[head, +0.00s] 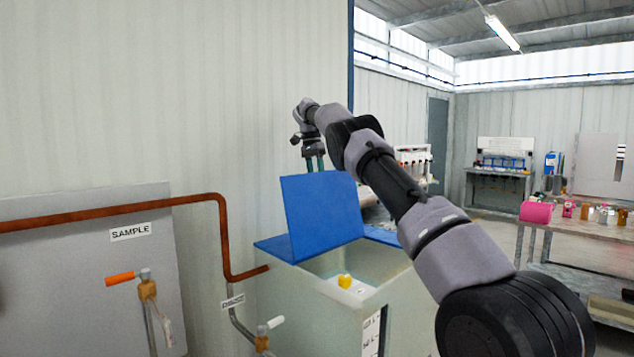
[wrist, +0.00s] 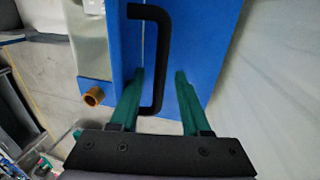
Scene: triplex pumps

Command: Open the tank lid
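The tank (head: 322,310) is a pale box at the lower middle of the head view. Its blue lid (head: 322,212) stands raised and tilted, and the tank's inside shows below it. The lid (wrist: 205,40) also fills much of the wrist view, with a black bar handle (wrist: 159,60) on it. My gripper (head: 314,163) is at the lid's top edge, partly hidden behind it. In the wrist view its green fingers (wrist: 160,75) are spread, one on each side of the handle's bar, with gaps showing. The handle is hidden in the head view.
A yellow piece (head: 345,281) shows in the tank's opening. A copper pipe (head: 120,209) and a sample panel with an orange-handled valve (head: 121,278) are at left. A workbench with a pink roll (head: 536,212) stands at right. A corrugated wall is behind the tank.

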